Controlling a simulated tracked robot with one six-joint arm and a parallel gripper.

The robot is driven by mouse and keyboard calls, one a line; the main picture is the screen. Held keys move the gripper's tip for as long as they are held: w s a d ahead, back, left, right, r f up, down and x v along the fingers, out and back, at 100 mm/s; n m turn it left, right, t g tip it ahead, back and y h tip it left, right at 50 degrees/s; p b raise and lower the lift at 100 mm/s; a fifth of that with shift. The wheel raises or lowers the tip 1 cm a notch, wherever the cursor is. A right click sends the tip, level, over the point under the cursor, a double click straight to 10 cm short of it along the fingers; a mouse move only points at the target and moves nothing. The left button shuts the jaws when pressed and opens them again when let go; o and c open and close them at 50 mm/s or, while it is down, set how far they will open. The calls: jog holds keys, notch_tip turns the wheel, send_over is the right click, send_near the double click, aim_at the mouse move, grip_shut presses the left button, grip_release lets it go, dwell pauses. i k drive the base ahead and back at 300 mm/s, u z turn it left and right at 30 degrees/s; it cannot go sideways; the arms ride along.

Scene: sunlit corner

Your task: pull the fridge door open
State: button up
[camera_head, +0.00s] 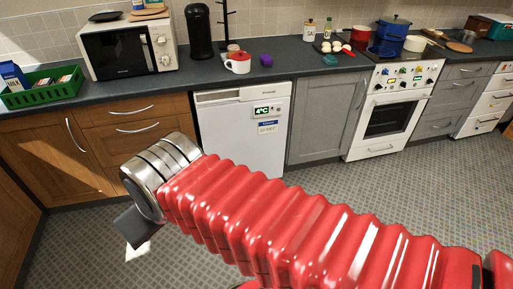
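The fridge (222,133) is a white under-counter unit in the middle of the cabinet row. A small display reading 4°C and a blue-and-white label are on the right of its door front. The door looks shut, flush with the cabinets. A strip with a dark slot runs along its top. My red ribbed arm crosses the foreground and hides the fridge's lower edge. My gripper (138,229) shows as a dark grey piece below the silver wrist, at lower left. It appears apart from the fridge; its fingers cannot be made out.
Wooden cabinets (130,140) stand left of the fridge, a grey cabinet (322,120) and a white oven (390,115) right of it. The worktop holds a microwave (130,48), a green basket (42,88), a red-and-white mug (238,63) and pots. The tiled floor (400,190) in front looks clear.

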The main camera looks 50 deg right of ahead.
aim_at(236, 123)
jog(key=z, duration=1.6)
jog(key=k, duration=0.65)
jog(key=u, duration=0.2)
jog(key=i, duration=0.35)
jog(key=u, duration=0.6)
jog(key=i, duration=0.7)
jog(key=u, duration=0.5)
jog(key=i, duration=0.85)
